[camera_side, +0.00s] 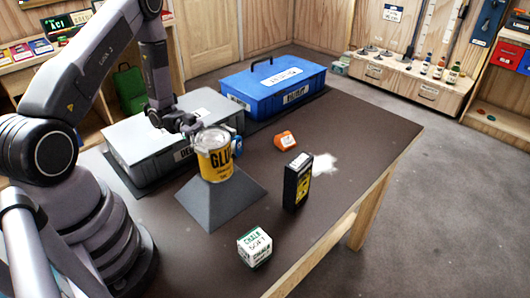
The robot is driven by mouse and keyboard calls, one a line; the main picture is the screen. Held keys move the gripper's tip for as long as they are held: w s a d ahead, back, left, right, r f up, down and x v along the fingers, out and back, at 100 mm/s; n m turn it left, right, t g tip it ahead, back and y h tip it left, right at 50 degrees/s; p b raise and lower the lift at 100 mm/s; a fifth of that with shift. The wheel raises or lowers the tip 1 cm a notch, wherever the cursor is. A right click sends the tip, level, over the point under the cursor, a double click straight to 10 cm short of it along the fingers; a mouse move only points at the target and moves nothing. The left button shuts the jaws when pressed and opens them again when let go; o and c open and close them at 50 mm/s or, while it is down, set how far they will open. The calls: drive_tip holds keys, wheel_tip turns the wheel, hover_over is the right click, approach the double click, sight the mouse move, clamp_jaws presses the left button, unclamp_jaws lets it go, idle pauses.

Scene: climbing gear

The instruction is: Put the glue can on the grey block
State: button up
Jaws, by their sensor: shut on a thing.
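The yellow glue can (214,163) with a pale lid is upright at the top of the grey block (222,203), a dark grey block with sloping sides. The can hides the block's top, so I cannot tell whether its base touches or hangs just above. My gripper (196,129) is at the can's upper back left side, shut on the can. Its fingertips are small and partly hidden behind the lid.
A grey case (140,143) and a blue case (273,88) stand behind. A black box (297,182), an orange item (285,140), white powder (323,165) and a chalk cube (254,247) are right of the block. A blue item (238,147) shows beside the can.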

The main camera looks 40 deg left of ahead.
drive_tip(key=shift+f, duration=0.1)
drive_tip(key=o, duration=1)
drive_tip(key=shift+o, duration=0.2)
